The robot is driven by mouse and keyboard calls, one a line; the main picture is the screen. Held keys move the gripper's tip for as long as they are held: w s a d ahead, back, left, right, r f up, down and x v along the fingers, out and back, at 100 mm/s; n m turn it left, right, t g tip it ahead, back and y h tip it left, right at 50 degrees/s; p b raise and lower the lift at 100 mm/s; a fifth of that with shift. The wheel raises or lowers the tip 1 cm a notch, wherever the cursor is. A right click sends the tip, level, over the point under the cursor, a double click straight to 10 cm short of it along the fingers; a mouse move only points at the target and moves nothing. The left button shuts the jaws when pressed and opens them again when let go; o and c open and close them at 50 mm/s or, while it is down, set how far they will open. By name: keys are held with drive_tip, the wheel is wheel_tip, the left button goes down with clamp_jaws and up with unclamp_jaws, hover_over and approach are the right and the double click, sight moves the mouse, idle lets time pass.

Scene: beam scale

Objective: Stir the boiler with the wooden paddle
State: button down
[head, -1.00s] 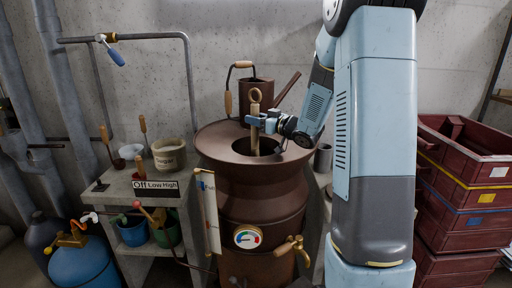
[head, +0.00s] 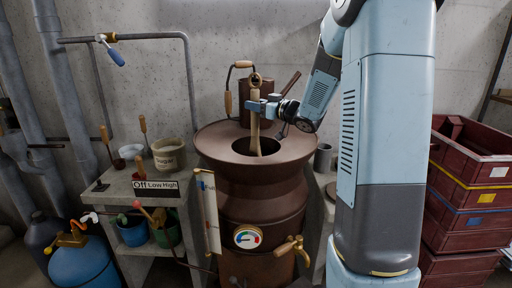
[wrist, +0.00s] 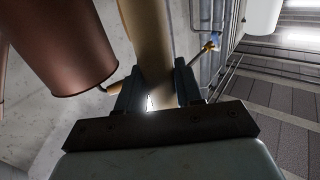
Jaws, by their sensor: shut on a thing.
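The brown boiler (head: 250,198) stands in the middle of the head view, with a round dark opening in its wide top. The wooden paddle (head: 255,132) stands nearly upright, tilted slightly, with its lower end inside the opening. A ring shows at its top. My gripper (head: 257,107) comes from the right and is shut around the upper part of the paddle's shaft. In the wrist view the pale paddle (wrist: 148,45) runs between the two dark fingers (wrist: 155,90). The paddle's lowest part is hidden inside the boiler.
A concrete bench (head: 140,190) with pots and tools is at left, above a blue gas cylinder (head: 85,268). Dark red crates (head: 470,200) are stacked at right. A brass tap (head: 291,246) sticks out from the boiler's front.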

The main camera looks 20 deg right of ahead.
drive_tip(key=shift+r, duration=6.6)
drive_tip(key=shift+s, duration=0.1)
